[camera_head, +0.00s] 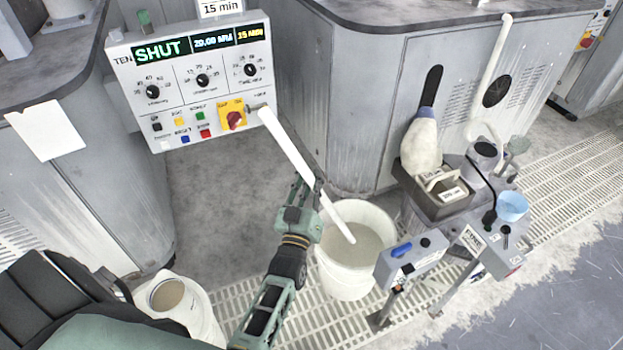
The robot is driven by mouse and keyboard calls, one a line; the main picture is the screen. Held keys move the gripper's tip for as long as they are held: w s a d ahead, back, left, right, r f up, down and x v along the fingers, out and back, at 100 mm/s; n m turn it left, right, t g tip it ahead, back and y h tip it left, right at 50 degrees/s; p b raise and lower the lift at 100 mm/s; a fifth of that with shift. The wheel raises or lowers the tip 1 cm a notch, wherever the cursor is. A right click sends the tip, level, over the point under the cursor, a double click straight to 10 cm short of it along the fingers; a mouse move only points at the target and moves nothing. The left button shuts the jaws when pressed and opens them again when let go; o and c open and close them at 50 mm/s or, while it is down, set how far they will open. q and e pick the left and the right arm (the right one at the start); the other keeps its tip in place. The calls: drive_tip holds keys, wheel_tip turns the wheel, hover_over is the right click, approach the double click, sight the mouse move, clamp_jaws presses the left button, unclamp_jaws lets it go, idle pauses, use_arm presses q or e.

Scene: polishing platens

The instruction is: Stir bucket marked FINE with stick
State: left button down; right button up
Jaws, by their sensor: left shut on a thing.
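A white bucket (345,279) with grey-beige liquid stands on the floor grating at the centre. I can read no FINE mark on it. My left gripper (312,192) is at the bucket's upper left rim and is shut on a long white stick (287,146). The stick is tilted, with its upper end near the control panel. Its lower end is inside the bucket, at the liquid. A second whitish bucket (205,316) with beige contents stands at the lower left, partly hidden. My right gripper is not in view.
A control panel (180,107) reading SHUT stands behind the stick. Right of the bucket are a small box with a blue switch (411,260) and a cart holding a tray (431,203), a white bottle (419,147) and a blue cup (512,207). Grey machine cabinets (330,110) close off the back.

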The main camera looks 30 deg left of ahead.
use_arm(q)
wheel_tip(320, 180, up, 11)
drive_tip(key=p, duration=0.9)
drive_tip(key=shift+w, duration=0.1)
